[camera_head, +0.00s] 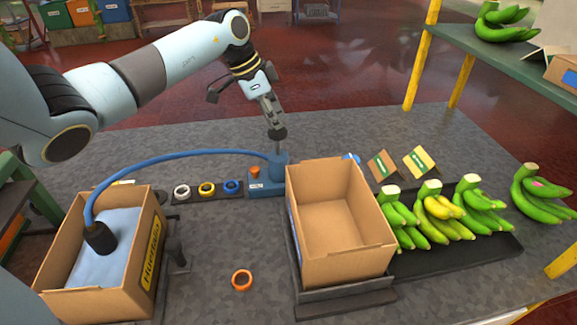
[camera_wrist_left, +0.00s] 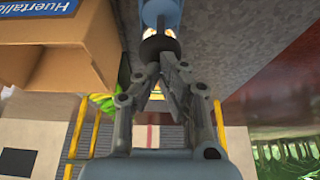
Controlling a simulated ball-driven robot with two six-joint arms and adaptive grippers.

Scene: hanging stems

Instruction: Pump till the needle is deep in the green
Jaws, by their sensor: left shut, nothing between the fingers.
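A blue pump (camera_head: 268,181) stands on the grey table just left of the open cardboard box, with an orange knob on it and a thin upright rod topped by a black knob (camera_head: 278,134). A blue hose (camera_head: 180,156) arches from it to a black fitting (camera_head: 100,238) on the blue bag (camera_head: 105,255) in the left carton. My left gripper (camera_head: 272,117) is shut and empty, its fingertips at or just above the black knob; contact is unclear. The wrist view shows the closed fingers (camera_wrist_left: 165,68) beside the dark knob (camera_wrist_left: 158,47). No gauge needle or green zone is readable.
The open carton (camera_head: 335,220) stands right of the pump, with several banana bunches (camera_head: 440,210) beyond it. The left carton (camera_head: 155,235) holds the bag. Tape rolls (camera_head: 206,189) lie in a dark rack; an orange ring (camera_head: 242,280) lies in front.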

